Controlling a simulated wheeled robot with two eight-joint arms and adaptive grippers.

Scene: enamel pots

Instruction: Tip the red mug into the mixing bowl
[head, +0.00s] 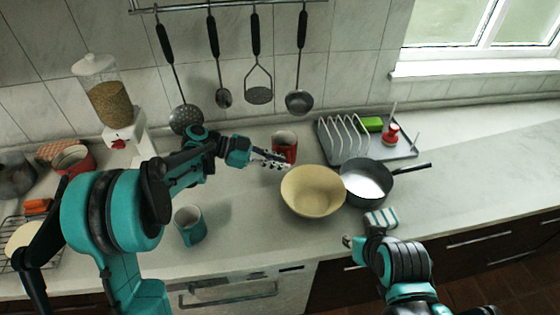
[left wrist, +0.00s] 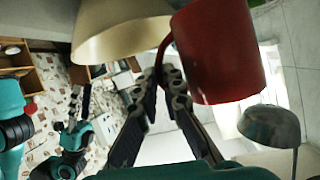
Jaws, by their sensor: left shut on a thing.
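The red mug (head: 284,150) is behind the cream mixing bowl (head: 313,192), near its left back rim. It looks about upright, with its opening facing up. My left gripper (head: 276,160) is shut on the mug's handle side. In the left wrist view the fingers (left wrist: 168,82) meet the handle of the red mug (left wrist: 222,50), with the mixing bowl (left wrist: 122,28) beside it. The mug's contents cannot be made out. My right gripper (head: 362,230) is in front of the bowl and pan, at the counter's front; its finger opening is unclear.
A dark pan (head: 368,184) with white contents stands right against the bowl. A teal mug (head: 190,226) stands at the front left. A dish rack (head: 350,142) is behind the pan. Utensils, including a ladle (head: 299,101), hang on the wall. The right counter is clear.

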